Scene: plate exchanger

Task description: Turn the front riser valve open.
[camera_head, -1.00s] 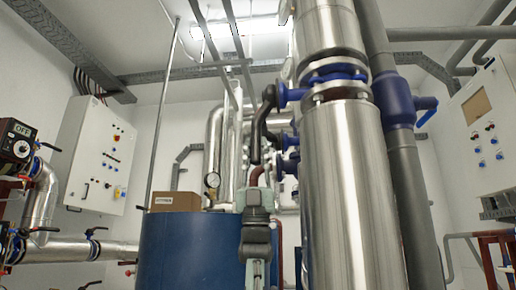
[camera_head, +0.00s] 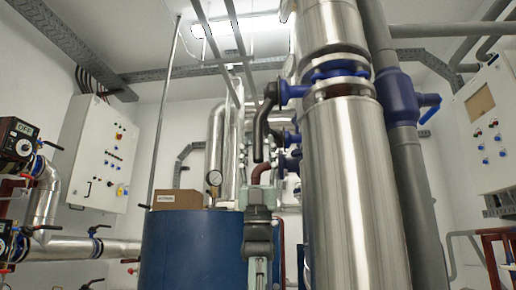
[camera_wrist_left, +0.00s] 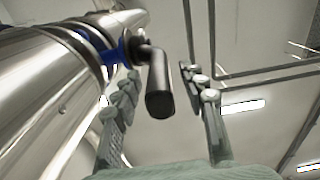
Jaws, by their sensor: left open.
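The tall shiny metal riser (camera_head: 350,170) stands right of centre. A blue valve (camera_head: 290,92) on its left side carries a black curved handle (camera_head: 264,118) that hangs down. A second blue fitting (camera_head: 287,162) sits below it, with a dark red curved piece (camera_head: 262,172) beside it. My left gripper (camera_head: 260,190) is open and points up below the black handle. In the left wrist view, the black handle (camera_wrist_left: 159,90) shows between the spread fingers of the left gripper (camera_wrist_left: 165,105), apart from both. The depth between fingers and handle is unclear. My right gripper is not seen.
Grey pipes (camera_head: 400,150) run right of the riser. Control cabinets (camera_head: 100,155) hang on the walls. Open air lies left of the black handle.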

